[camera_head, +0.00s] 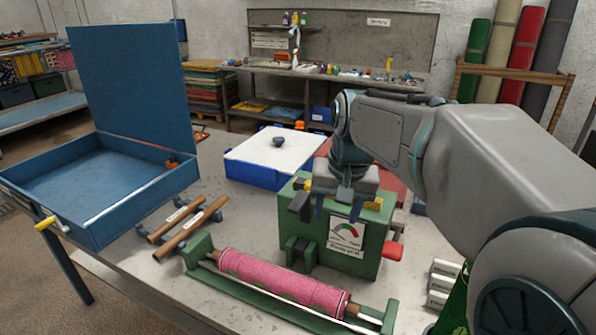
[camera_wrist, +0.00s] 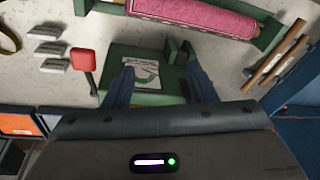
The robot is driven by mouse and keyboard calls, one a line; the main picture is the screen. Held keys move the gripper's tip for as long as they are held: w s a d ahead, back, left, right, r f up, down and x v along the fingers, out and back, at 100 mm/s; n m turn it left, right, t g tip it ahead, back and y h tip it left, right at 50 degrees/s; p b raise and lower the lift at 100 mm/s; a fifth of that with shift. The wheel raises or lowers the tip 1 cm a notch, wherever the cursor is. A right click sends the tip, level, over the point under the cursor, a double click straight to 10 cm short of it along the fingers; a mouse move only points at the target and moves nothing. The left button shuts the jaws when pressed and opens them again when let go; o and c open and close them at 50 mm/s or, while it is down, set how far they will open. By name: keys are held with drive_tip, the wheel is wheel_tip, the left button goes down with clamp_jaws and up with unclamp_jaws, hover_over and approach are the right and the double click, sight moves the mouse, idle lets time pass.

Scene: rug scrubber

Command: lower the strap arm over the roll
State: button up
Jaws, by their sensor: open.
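The pink patterned roll (camera_head: 285,283) lies in a long green cradle (camera_head: 240,293) at the table's front; in the wrist view the roll (camera_wrist: 195,14) is at the top. Behind it stands a green box (camera_head: 352,262) with a dial and a red handle (camera_head: 392,251). I cannot tell for sure which part is the strap arm; a dark block (camera_head: 300,206) sits at the box's upper left and a green bracket (camera_head: 300,252) on its front. My gripper (camera_wrist: 160,84) is open above the box, its blue fingers apart, with nothing visibly held between them.
A blue tray with a raised lid (camera_head: 130,85) stands at the left. Two brown rods (camera_head: 190,228) lie beside it. A white-topped blue case (camera_head: 268,155) is behind the box. Small pale blocks (camera_head: 443,283) lie at the right. Bare table shows left of the cradle.

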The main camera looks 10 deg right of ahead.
drive_tip(key=w+d+r+m+g+y+p, duration=0.1)
drive_tip(key=w+r+m, duration=0.1)
drive_tip(key=w, duration=0.9)
drive_tip(key=w+d+r+m+p, duration=0.1)
drive_tip(key=w+r+m, duration=0.2)
drive_tip(key=w, duration=0.7)
drive_tip(key=f, duration=0.4)
drive_tip(key=w+a+f, duration=0.1)
drive_tip(key=f, duration=0.4)
drive_tip(key=a+f, duration=0.1)
drive_tip(key=f, duration=0.3)
drive_tip(key=shift+w+a+f, duration=0.1)
drive_tip(key=shift+w+f, duration=0.2)
drive_tip(key=shift+f, duration=0.1)
clamp_jaws()
drive_tip(key=shift+a+b, duration=0.1)
drive_tip(key=shift+b, duration=0.3)
